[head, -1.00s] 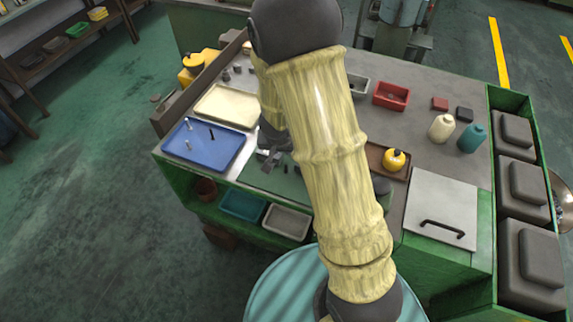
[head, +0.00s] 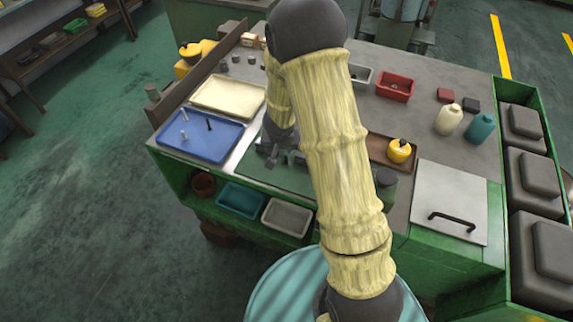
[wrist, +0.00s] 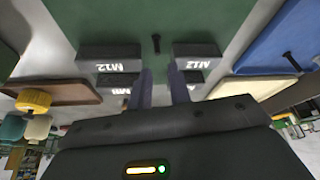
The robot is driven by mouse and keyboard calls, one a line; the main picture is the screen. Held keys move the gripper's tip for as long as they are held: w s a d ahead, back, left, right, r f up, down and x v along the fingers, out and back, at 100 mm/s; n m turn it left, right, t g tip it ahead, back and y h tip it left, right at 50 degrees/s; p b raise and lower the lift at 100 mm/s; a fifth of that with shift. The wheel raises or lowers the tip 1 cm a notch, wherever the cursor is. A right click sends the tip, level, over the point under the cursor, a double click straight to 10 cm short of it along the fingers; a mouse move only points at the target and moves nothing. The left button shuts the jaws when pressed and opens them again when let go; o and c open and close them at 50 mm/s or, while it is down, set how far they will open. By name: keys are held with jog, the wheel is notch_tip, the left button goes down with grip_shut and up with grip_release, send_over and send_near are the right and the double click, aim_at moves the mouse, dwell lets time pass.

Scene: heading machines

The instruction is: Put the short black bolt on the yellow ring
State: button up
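My gripper (wrist: 160,75) is open in the wrist view, with two dark fingers apart and nothing clearly between them. A black bolt (wrist: 156,43) shows beyond the fingertips over the green mat (wrist: 190,18). Another black bolt (wrist: 291,60) is in the blue tray, and the head view shows a black bolt there too (head: 209,124). I cannot tell which black bolt is the short one. In the head view my arm hides part of the mat.
The blue tray (head: 222,150) also holds silver bolts (head: 184,115). A cream tray (head: 228,96) lies behind it. A brown tray with a yellow container (head: 400,150), a red bin (head: 395,88) and two bottles (head: 449,119) stand right of my arm.

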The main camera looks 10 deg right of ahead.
aim_at(286, 156)
jog(key=x, duration=0.2)
jog(key=shift+w+f+b, duration=0.15)
jog(key=shift+f+b, duration=0.15)
jog(key=shift+r, duration=0.1)
jog(key=x, duration=0.1)
jog(key=b+x, duration=0.1)
jog(key=x, duration=0.1)
jog(key=b+x, duration=0.1)
jog(key=x, duration=0.1)
jog(key=shift+s+d+f, duration=0.1)
jog(key=shift+s+f, duration=0.15)
jog(key=shift+r, duration=0.1)
grip_shut()
